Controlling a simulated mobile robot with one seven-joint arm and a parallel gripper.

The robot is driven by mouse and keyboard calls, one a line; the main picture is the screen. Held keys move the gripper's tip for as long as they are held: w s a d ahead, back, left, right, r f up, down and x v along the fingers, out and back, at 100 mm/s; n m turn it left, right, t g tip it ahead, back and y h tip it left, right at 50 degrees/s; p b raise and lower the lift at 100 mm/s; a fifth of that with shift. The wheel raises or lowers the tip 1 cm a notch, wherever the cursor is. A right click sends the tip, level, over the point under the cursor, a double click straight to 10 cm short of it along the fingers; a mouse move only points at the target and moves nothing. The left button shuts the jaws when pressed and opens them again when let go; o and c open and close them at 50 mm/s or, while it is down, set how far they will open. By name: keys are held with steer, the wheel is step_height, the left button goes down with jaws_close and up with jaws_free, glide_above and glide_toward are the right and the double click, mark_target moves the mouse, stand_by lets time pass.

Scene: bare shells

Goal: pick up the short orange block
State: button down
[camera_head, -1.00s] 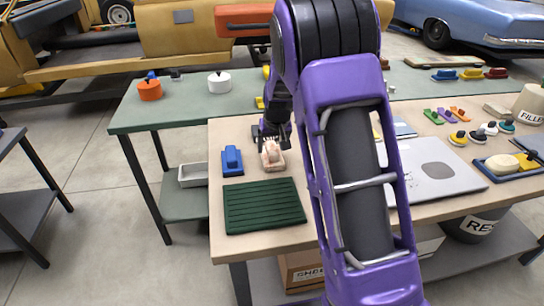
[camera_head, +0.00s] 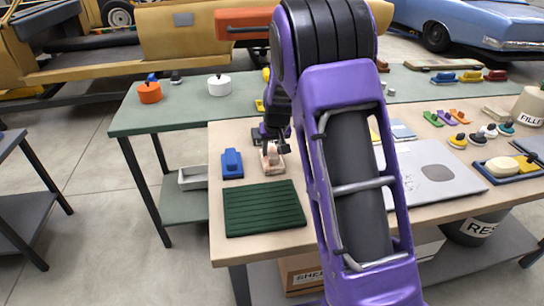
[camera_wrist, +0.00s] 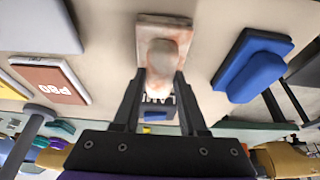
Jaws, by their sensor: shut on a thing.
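A short, pale, faintly orange block (camera_head: 273,165) with worn reddish patches and a raised grip is on the light wooden table, behind the dark green ribbed mat. In the wrist view the block (camera_wrist: 177,27) shows its flat base and rounded grip. My gripper (camera_head: 273,149) reaches down onto it from behind. In the wrist view my gripper (camera_wrist: 160,76) has its two fingers on either side of the grip, shut on it. The block looks level; I cannot tell any gap beneath it.
A blue block (camera_head: 232,164) stands close on the left; it also shows in the wrist view (camera_wrist: 253,68). The green ribbed mat (camera_head: 264,208) lies in front. A grey laptop-like panel (camera_head: 436,172) lies right of my arm.

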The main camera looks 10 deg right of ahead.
mark_target(272, 151)
steer(key=shift+r, duration=0.1)
step_height(272, 151, up, 10)
steer(key=p, duration=0.1)
stand_by(0.3)
